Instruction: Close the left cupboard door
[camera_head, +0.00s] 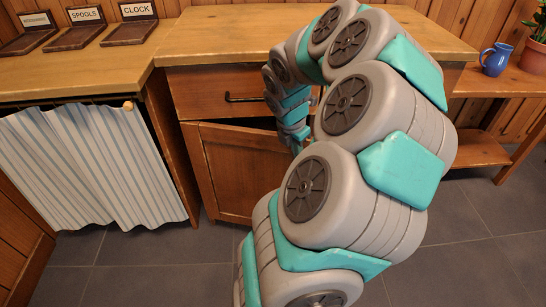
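The left cupboard door (238,170) is a brown wooden panel below the drawer of the wooden cabinet. It stands ajar, with a dark gap along its top and its right side swung outward. My gripper (298,146) is at the far end of my arm, by the door's upper right part. My arm covers much of it, and I cannot make out its fingers or whether it touches the door. The right part of the cabinet front is hidden behind my arm.
A drawer (208,92) with a black handle is above the door and looks shut. A striped curtain (90,165) hangs left of it. A worktop (240,35) lies above. A blue jug (495,60) and potted plant (534,55) stand at right. The grey tiled floor (465,270) is clear.

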